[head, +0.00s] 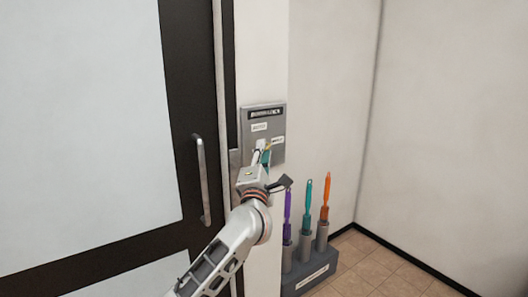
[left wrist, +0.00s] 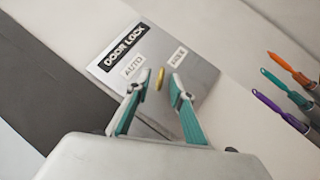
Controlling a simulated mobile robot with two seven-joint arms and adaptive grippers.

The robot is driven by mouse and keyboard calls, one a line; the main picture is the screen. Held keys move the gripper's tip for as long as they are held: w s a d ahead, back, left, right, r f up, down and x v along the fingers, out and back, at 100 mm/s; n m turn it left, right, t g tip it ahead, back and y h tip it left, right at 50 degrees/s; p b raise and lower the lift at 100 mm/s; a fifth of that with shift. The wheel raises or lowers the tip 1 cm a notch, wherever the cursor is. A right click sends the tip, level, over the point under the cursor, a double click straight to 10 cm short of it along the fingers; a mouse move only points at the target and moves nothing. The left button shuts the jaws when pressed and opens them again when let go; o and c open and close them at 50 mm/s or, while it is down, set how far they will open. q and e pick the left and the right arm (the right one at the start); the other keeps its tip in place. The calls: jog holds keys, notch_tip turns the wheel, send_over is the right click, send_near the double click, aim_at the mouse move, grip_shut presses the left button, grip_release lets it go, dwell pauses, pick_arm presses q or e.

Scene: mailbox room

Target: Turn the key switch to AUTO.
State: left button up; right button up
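A grey wall panel marked DOOR LOCK (head: 247,130) is mounted beside the door; it also shows in the left wrist view (left wrist: 207,75). It has a white AUTO label (left wrist: 132,66) on the left and a second white label (left wrist: 178,57) on the right, too small to read surely. A gold key (left wrist: 160,78) stands out from the panel below and between the labels. My left gripper (head: 263,148) is at the panel, its teal-sided fingers (left wrist: 160,82) apart on either side of the key, the left finger closer to it. The key's exact angle is hard to tell. My right gripper is not in view.
A dark-framed door (head: 190,105) with a vertical metal handle (head: 203,180) is left of the panel. A grey rack (head: 309,276) below right holds purple (head: 287,215), teal (head: 307,210) and orange (head: 326,200) handled tools. Tiled floor at right is clear.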

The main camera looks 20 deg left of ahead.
pick_arm(q)
jog(key=shift+w+r, duration=0.15)
jog(key=shift+w, duration=0.25)
grip_shut()
